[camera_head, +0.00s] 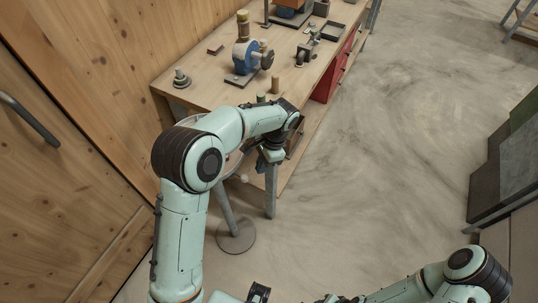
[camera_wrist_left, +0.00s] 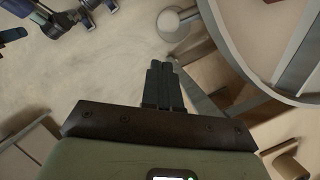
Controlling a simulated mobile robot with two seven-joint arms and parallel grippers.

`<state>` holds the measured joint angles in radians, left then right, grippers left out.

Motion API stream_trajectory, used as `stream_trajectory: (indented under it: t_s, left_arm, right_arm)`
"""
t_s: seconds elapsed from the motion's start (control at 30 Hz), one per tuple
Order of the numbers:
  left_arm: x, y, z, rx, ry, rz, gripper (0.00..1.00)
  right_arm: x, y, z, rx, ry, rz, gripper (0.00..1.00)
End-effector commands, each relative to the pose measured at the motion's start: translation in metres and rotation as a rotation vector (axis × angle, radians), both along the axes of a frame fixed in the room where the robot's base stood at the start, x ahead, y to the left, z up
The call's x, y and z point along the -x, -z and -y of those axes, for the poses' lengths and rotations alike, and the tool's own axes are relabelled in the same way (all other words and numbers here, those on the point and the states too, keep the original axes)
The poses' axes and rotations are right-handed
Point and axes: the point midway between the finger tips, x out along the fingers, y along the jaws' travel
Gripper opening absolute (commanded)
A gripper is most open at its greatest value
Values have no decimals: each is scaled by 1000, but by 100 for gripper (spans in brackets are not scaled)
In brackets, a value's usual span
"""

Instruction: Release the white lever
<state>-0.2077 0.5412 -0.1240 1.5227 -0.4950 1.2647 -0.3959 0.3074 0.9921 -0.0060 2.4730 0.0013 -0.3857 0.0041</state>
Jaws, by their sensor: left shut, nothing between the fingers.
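My left gripper (camera_head: 272,157) hangs beside the table's near end. In the left wrist view its fingers (camera_wrist_left: 161,70) are together and empty. My right arm enters at the lower right of the head view; a dark part (camera_head: 258,293) at the bottom edge may be its gripper, but its jaws are unclear.
A large round rim (camera_wrist_left: 235,75) curves close to the right of my left fingers. A stand with a round base (camera_head: 235,236) is on the floor. The wooden workbench (camera_head: 205,90) carries a blue device (camera_head: 247,56) and small parts.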

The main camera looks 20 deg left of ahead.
Motion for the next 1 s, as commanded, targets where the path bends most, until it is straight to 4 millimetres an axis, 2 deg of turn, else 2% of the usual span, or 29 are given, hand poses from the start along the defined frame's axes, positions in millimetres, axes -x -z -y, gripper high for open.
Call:
stream_trajectory:
  t_s: [0.1,0.3,1.0]
  left_arm:
    - [12,1,-11,0,-2,3,0]
    - [20,3,-18,1,-1,3,0]
    - [25,3,-17,2,63,4,0]
  right_arm:
    - [1,1,0,0,0,-1,43]
    - [1,2,0,0,0,-1,43]
    - [2,3,0,-1,-1,-2,43]
